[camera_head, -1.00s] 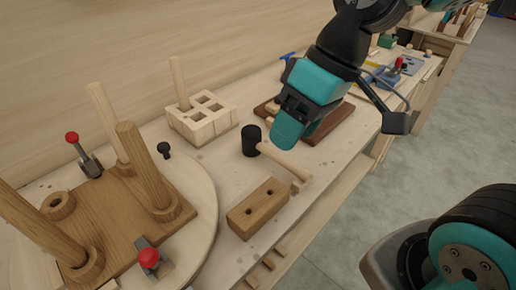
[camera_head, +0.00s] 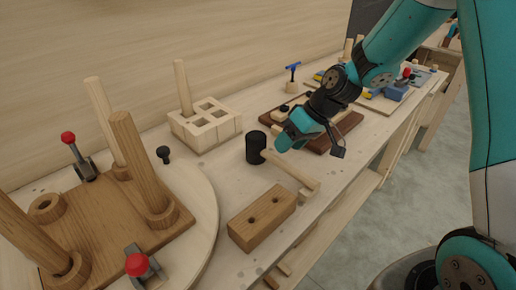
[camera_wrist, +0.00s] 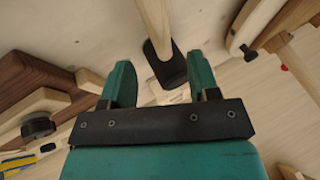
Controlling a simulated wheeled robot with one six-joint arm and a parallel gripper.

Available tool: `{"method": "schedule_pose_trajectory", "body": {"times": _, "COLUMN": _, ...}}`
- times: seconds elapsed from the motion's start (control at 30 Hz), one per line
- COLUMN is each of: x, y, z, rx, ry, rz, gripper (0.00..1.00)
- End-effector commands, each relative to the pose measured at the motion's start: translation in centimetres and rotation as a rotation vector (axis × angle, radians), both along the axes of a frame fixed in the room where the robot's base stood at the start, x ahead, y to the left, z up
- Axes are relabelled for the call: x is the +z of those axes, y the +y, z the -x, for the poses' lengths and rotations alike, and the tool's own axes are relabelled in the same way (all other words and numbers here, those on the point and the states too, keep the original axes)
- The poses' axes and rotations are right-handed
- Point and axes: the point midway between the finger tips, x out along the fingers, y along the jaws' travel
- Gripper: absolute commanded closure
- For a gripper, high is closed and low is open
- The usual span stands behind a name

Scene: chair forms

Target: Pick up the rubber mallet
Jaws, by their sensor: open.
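The rubber mallet has a black cylindrical head (camera_head: 256,147) and a pale wooden handle (camera_head: 295,172). It lies on the workbench, with the handle running toward the front edge in the head view. My gripper (camera_head: 284,143) is open and empty, just right of the mallet head and by the handle's near part. In the wrist view, my gripper (camera_wrist: 158,60) shows two teal fingers, one on each side of the black head (camera_wrist: 167,70). The handle runs up out of that view. I cannot tell the height of the fingers above the mallet.
A drilled wooden block (camera_head: 262,218) sits in front of the mallet. A slotted pale block (camera_head: 205,128) stands behind left. A round turntable (camera_head: 205,215) with posts and red-knobbed clamps fills the left. A dark brown board (camera_head: 345,125) lies behind the gripper.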

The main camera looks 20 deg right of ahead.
Motion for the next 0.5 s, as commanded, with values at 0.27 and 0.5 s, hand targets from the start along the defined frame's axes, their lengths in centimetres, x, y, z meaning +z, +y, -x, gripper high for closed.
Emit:
{"method": "schedule_pose_trajectory", "body": {"times": 0.27, "x": -1.9, "y": 1.2, "z": -0.4, "rx": 0.001, "ry": 0.002, "rz": 0.0, "gripper": 0.45}}
{"method": "schedule_pose_trajectory", "body": {"times": 0.5, "x": -5.0, "y": 3.1, "z": -1.1, "rx": 0.002, "ry": 0.003, "rz": -0.001, "gripper": 0.45}}
